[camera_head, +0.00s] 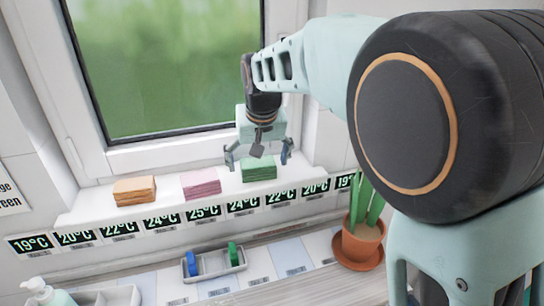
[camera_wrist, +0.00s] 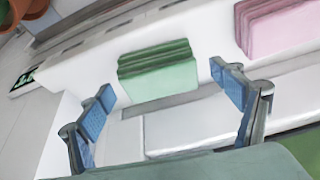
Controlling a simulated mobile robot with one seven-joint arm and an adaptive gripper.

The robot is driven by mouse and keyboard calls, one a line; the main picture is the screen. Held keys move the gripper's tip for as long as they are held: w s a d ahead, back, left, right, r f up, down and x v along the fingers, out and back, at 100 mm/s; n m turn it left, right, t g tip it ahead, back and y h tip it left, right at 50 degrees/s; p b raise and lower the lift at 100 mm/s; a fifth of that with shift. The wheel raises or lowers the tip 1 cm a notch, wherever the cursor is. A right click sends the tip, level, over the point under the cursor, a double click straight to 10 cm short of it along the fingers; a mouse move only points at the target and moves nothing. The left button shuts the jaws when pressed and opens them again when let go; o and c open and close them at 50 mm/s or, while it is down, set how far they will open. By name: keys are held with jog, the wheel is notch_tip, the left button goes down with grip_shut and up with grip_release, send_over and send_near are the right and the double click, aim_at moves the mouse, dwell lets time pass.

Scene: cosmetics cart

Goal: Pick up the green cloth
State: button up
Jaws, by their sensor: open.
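The green cloth (camera_head: 259,169) is a folded stack on the white window sill, at the right end of a row of stacks. It also shows in the wrist view (camera_wrist: 158,75), upper centre, with its folded layers along the far side. My gripper (camera_head: 258,158) is above and around the near air of the sill, with its two fingers spread. In the wrist view my gripper (camera_wrist: 165,85) is open and empty, its blue pads to either side of the green cloth. I cannot tell how high the fingers are above it.
A pink stack (camera_head: 201,183) and an orange stack (camera_head: 134,190) sit to the left on the sill (camera_head: 95,203). The window (camera_head: 165,65) stands behind. Below are temperature labels, a grey tray (camera_head: 213,263) with blue and green items, and a potted plant (camera_head: 358,248).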

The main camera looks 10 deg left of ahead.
jog(key=shift+w+a+f, duration=0.1)
jog(key=shift+w+f, duration=0.15)
jog(key=shift+f, duration=0.4)
jog(key=c, duration=1.2)
jog(key=shift+r, duration=0.2)
jog(key=shift+c, duration=0.2)
